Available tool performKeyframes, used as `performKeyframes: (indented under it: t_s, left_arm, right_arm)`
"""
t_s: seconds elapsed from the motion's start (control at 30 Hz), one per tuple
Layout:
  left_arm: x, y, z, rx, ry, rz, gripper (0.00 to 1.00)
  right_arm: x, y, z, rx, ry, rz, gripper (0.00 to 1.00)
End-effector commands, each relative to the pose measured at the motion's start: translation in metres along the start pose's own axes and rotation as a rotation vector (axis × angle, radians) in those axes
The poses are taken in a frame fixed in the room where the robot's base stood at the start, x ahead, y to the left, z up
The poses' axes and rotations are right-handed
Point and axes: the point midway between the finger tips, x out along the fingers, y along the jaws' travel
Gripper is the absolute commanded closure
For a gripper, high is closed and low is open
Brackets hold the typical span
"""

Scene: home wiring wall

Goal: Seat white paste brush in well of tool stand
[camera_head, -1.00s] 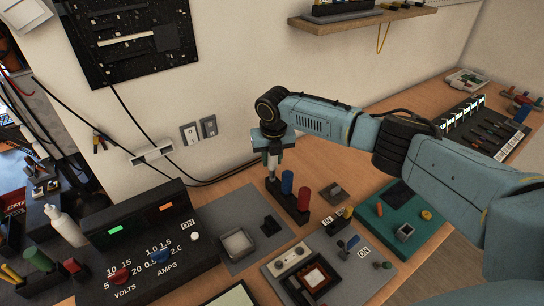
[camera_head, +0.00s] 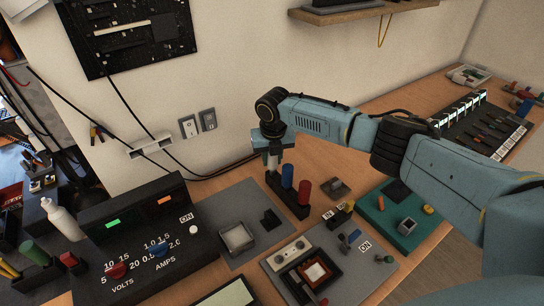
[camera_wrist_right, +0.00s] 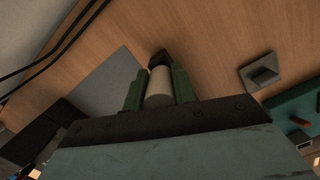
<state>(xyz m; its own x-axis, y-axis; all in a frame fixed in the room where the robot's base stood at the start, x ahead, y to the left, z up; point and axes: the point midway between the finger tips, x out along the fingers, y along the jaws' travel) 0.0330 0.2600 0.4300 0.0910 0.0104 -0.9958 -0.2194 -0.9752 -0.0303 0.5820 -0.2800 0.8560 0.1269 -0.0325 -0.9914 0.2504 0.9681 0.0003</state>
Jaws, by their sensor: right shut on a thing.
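My right gripper (camera_head: 272,152) is shut on the white paste brush (camera_head: 273,163), which points down from the jaws. The brush shows as a white cylinder (camera_wrist_right: 159,85) between the green fingers (camera_wrist_right: 155,88) in the right wrist view, with a dark piece just past it. The tool stand (camera_head: 287,197) is a dark block holding a blue handle and a red handle. The brush is at the stand's left end, in line with its free spot. I cannot tell whether its lower end is inside the well or just above it. My left gripper is not in view.
A power supply (camera_head: 135,245) with volts and amps knobs stands at the left. A grey mat (camera_head: 225,212) holds a square dish (camera_head: 237,238). A small grey block (camera_head: 335,189) lies right of the stand, before a green mat (camera_head: 404,214). The wall rises close behind.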

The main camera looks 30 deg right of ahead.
Motion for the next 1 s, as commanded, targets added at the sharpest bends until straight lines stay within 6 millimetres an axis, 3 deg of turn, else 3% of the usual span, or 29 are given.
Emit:
performKeyframes:
  t_s: [0.23,0.27,0.43,0.87,1.0]
  left_arm:
    - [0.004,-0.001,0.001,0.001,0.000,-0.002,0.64]
    - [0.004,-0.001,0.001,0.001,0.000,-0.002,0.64]
    - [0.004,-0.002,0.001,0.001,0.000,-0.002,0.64]
    - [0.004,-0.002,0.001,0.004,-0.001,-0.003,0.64]
    - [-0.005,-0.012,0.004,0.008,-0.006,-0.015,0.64]
  right_arm:
    - [0.007,0.000,-0.001,0.000,0.000,0.000,0.97]
    - [0.006,0.000,-0.001,0.000,0.000,0.000,0.70]
    - [0.005,0.000,-0.001,0.000,0.000,0.000,0.48]
    - [0.006,0.000,-0.001,0.000,0.000,0.000,0.48]
    - [-0.025,-0.001,0.001,0.000,-0.003,0.002,0.48]
